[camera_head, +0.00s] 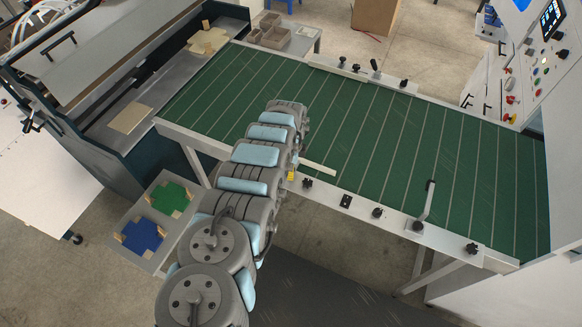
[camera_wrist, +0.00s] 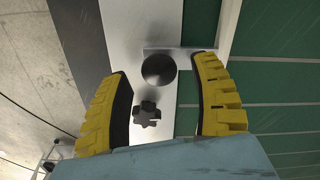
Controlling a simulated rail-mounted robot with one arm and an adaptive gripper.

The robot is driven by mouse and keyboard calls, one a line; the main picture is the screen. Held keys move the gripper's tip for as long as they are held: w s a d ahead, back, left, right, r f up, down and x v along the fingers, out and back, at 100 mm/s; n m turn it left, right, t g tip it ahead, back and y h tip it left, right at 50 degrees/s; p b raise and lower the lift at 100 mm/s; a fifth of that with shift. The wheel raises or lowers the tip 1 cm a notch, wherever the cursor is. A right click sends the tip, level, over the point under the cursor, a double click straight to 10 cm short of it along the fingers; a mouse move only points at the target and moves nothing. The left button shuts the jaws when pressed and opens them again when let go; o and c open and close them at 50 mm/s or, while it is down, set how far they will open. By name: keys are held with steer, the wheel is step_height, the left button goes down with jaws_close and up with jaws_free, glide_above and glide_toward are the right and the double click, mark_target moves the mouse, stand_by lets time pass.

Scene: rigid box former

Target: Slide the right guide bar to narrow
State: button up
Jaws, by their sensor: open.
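A flat, pale metal guide bar (camera_head: 318,167) reaches from the near rail over the green belt, just right of my arm; I cannot tell for sure that it is the right guide bar. In the wrist view the bar (camera_wrist: 190,49) runs over the belt edge beside a round black knob (camera_wrist: 159,69). My gripper (camera_wrist: 163,66) is open, with one yellow finger on each side of the knob. I cannot tell whether either finger touches it. In the head view my arm hides most of the gripper; only a bit of yellow shows.
The near rail (camera_head: 390,222) carries several black star knobs, one between my fingers (camera_wrist: 147,113). An upright lever (camera_head: 427,202) stands farther right. The far rail (camera_head: 372,77) has more knobs. The green belt (camera_head: 400,140) is clear. A control panel (camera_head: 545,65) stands at right.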

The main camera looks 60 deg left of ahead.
steer(key=shift+f, duration=0.2)
jaws_close()
stand_by(0.3)
steer(key=shift+w+f+b, duration=0.1)
steer(key=shift+f+b, duration=0.05)
steer(key=shift+b, duration=0.2)
steer(key=w+b, duration=0.1)
steer(key=b, duration=0.1)
steer(key=shift+a+f+b, duration=0.25)
steer(key=shift+a+b, duration=0.05)
steer(key=shift+a, duration=0.1)
steer(key=w+a+b, duration=0.1)
steer(key=b, duration=0.3)
steer(key=shift+w+r, duration=0.1)
steer(key=shift+w, duration=0.05)
steer(key=shift+a+r, duration=0.1)
steer(key=shift+r, duration=0.1)
